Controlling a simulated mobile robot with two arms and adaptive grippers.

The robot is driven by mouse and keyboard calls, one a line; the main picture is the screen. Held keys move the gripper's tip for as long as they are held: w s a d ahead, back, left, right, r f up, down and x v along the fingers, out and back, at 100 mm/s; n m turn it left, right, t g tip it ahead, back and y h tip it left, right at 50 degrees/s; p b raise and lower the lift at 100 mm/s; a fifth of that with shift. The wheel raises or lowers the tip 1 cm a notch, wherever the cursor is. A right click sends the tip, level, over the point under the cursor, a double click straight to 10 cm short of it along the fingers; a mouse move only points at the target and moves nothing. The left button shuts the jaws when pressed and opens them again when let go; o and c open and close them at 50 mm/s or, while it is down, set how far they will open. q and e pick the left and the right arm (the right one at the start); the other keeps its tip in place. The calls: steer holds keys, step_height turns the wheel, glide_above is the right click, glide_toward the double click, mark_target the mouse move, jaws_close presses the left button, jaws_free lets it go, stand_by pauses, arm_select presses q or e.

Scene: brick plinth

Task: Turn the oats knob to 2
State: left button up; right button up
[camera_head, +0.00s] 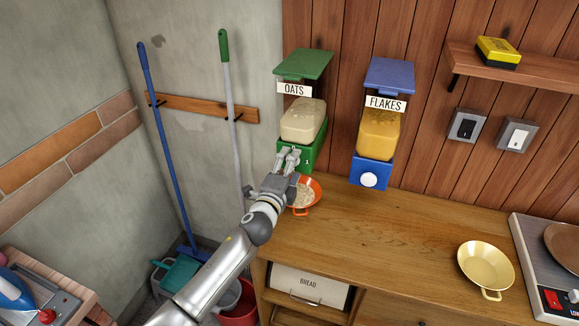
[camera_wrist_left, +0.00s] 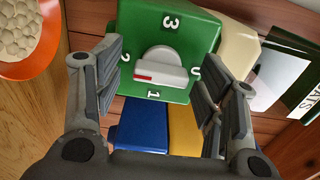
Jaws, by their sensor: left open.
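The oats dispenser has a green base (camera_head: 315,154), a clear hopper of pale oats (camera_head: 302,121) and an OATS label (camera_head: 294,89). In the left wrist view its green face (camera_wrist_left: 194,44) shows a 3 at the top, a 1 at the bottom and partly hidden numerals at both sides. The pale grey oats knob (camera_wrist_left: 165,75) has a red mark at its left end, pointing roughly toward the left numeral, which looks like a 2. My left gripper (camera_head: 288,158) is open in front of the face. Its fingers (camera_wrist_left: 162,80) are on either side of the knob, apparently apart from it.
An orange pan with oats (camera_head: 306,193) sits under the dispenser, close to my left wrist. The blue flakes dispenser (camera_head: 371,174) with a white knob (camera_head: 369,180) is to the right. A yellow pan (camera_head: 486,266) is farther right. The middle of the wooden counter (camera_head: 400,230) is clear.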

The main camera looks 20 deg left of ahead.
arm_select(q)
steer(key=s, duration=1.2)
steer(key=shift+a, duration=0.2)
